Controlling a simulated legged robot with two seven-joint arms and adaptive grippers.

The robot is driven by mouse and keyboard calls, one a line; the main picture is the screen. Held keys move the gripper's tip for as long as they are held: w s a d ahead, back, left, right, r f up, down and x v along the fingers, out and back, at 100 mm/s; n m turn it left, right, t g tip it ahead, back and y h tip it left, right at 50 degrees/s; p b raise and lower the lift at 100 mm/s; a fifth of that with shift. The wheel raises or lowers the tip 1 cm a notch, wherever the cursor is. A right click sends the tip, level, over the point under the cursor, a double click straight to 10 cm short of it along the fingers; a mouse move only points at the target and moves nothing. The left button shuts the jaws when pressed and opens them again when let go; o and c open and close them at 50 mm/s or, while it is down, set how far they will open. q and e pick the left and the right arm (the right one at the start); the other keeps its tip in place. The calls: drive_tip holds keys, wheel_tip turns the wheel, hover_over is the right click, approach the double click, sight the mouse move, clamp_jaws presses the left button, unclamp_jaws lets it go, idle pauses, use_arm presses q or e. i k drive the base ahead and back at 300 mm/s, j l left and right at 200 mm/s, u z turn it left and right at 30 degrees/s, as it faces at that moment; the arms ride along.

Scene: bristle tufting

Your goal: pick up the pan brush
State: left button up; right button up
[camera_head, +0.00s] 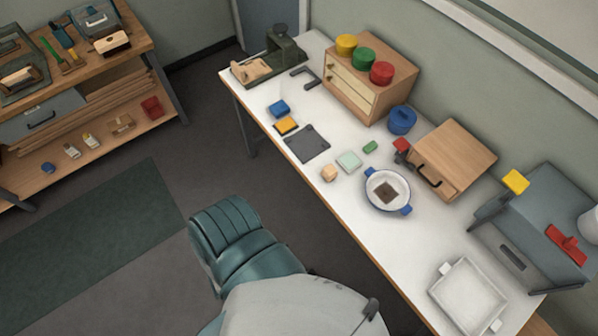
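A white round pan (377,199) with blue handles stands on the white workbench (333,196). A small brown square patch (387,192) lies in the pan; I cannot tell whether it is a brush. A brush-like block with a wooden top and dark underside (112,43) lies on the wooden shelf unit at the upper left. I cannot tell which of these is the pan brush. Neither of my grippers is in view.
A wooden drawer box (352,93) with coloured round tubs, a wooden box with a dark handle (455,158) and a white tray (468,296) stand on the bench. Small coloured blocks and a dark plate (307,144) lie between them.

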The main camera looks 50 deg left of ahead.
sight(329, 173)
drive_tip(key=u, duration=1.35)
